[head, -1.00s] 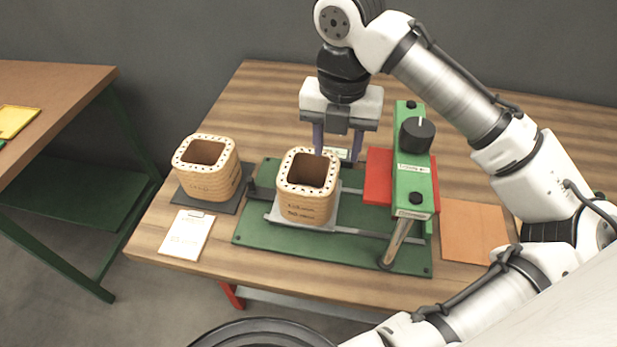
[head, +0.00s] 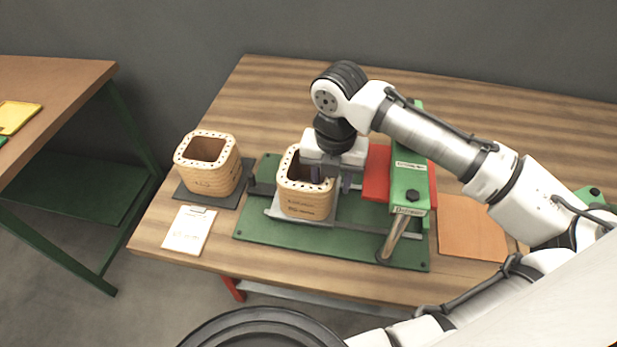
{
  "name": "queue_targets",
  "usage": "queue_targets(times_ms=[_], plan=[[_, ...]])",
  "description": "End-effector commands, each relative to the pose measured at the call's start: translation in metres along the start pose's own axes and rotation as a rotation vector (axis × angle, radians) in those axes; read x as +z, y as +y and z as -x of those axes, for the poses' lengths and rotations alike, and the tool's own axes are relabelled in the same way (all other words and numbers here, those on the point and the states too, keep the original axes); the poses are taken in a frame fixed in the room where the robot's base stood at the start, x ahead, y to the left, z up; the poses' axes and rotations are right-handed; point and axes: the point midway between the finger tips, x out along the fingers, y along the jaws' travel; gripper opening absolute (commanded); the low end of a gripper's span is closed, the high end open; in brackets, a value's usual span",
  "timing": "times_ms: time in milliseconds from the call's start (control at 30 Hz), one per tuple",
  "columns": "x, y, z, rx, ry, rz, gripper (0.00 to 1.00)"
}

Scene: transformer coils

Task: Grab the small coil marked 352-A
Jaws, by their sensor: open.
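Two coils of tan winding with square openings and dotted rims are in view. One coil (head: 306,204) sits on the grey plate of the green fixture (head: 262,229); dark marking on its front is too small to read. The other coil (head: 213,181) stands on a dark pad at the left, its marking also unreadable. My gripper (head: 330,182) is open and low over the right side of the fixture coil. One finger shows inside its opening and the other beside its right wall. Contact cannot be told.
A green clamp unit (head: 409,178) with a red block (head: 377,172) and a lever stands right of the fixture coil. A clipboard (head: 188,231) lies at the front left. An orange-brown mat (head: 470,232) lies at the right. A second table (head: 60,85) stands at the far left.

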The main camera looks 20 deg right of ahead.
Motion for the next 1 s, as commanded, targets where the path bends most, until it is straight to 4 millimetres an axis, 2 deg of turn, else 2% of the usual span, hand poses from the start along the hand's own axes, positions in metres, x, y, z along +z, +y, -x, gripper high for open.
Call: queue_targets(times_ms=[133, 400, 467, 1000], plan=[[0.0, 0.0001, 0.0002, 0.0, 0.0, 0.0, 0.41], [0.0001, 0.0002, 0.0005, 0.0, 0.0, 0.0, 0.06], [0.0001, 0.0002, 0.0005, 0.0, 0.0, 0.0, 0.0], [0.0007, 0.0007, 0.0068, 0.002, -0.002, -0.001, 0.0]])
